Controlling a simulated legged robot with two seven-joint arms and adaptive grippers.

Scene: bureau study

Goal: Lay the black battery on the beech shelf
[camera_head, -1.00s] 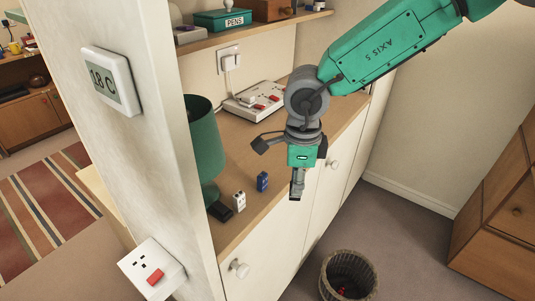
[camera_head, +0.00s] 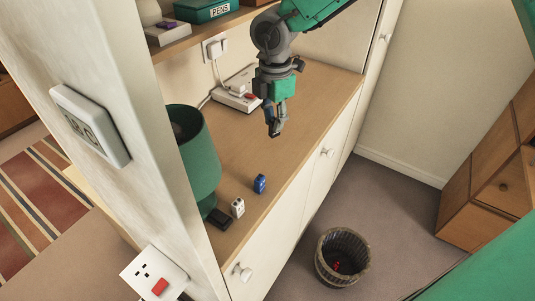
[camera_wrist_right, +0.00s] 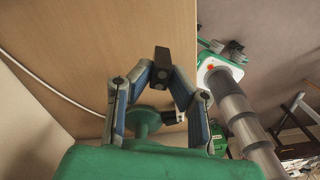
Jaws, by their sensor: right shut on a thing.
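My right gripper (camera_head: 274,130) is above the pale wooden cabinet top (camera_head: 270,150), pointing down. In the right wrist view its fingers (camera_wrist_right: 160,75) are shut on a small black block, the black battery (camera_wrist_right: 161,60), held at the fingertips with the wood behind it. In the head view the battery is small and dark and hard to part from the fingers. A wooden shelf (camera_head: 190,41) runs along the wall above the cabinet top; I cannot tell which of these two surfaces is the beech shelf. My left gripper is not in view.
A green lamp (camera_head: 196,155) stands at the near left of the cabinet top, by a dark item (camera_head: 219,218), a white block (camera_head: 237,207) and a blue block (camera_head: 259,184). A power strip (camera_head: 238,98) lies behind. A green PENS box (camera_head: 205,10) is on the upper shelf. A basket (camera_head: 342,257) stands below.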

